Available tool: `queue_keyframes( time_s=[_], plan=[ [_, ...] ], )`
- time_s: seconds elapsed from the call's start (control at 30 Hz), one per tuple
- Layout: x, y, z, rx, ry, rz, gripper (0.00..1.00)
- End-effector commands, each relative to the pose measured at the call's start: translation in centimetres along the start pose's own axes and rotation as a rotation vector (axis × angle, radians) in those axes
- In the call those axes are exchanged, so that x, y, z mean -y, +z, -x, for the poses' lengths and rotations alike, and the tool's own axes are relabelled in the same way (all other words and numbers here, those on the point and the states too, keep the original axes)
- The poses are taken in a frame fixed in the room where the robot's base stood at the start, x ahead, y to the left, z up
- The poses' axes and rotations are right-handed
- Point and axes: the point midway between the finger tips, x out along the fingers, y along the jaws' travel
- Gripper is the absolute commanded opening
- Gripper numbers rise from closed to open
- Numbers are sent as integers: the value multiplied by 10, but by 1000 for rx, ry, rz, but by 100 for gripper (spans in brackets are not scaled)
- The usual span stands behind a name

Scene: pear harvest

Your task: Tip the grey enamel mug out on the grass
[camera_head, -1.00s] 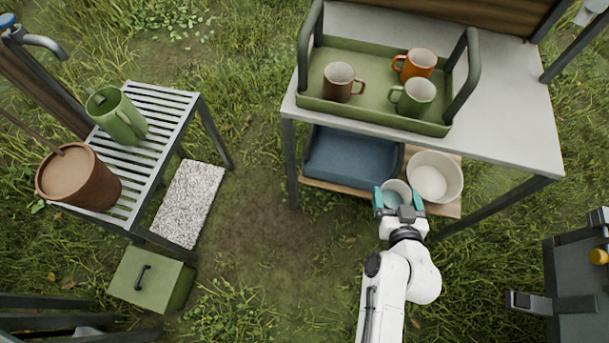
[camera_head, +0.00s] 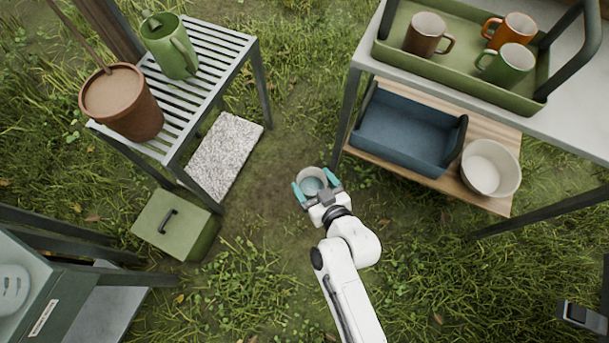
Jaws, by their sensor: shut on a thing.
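The grey enamel mug (camera_head: 311,174) is in the middle of the view, its open mouth facing up towards the camera. Something pale blue, perhaps water, shows inside it. My gripper (camera_head: 316,188) is shut on the mug, with one teal finger on each side. The mug is held over grass and bare earth (camera_head: 275,200), clear of the tables. Its handle is not clearly visible, and its height above the ground is hard to tell.
At right, a table's lower shelf (camera_head: 490,198) holds a blue tray (camera_head: 405,150) and white bowl (camera_head: 492,165); a green tray (camera_head: 460,72) with mugs is above. At left stand a slatted bench (camera_head: 222,50), stone slab (camera_head: 225,155) and green box (camera_head: 172,225). Grass below the arm is open.

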Motion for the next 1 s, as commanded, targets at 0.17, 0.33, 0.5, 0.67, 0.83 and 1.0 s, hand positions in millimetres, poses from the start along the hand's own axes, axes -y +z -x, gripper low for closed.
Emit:
queue_keyframes(
  time_s=[0.17, 0.33, 0.5, 0.67, 0.83, 1.0],
  plan=[
    [45, 24, -24, -5, -106, 44, 39],
    [83, 40, -39, -7, -189, 76, 39],
    [107, 50, -46, -8, -241, 94, 39],
    [117, 52, -48, -9, -261, 102, 39],
    [118, 52, -48, -9, -263, 102, 39],
    [117, 52, -48, -9, -264, 98, 39]
  ],
)
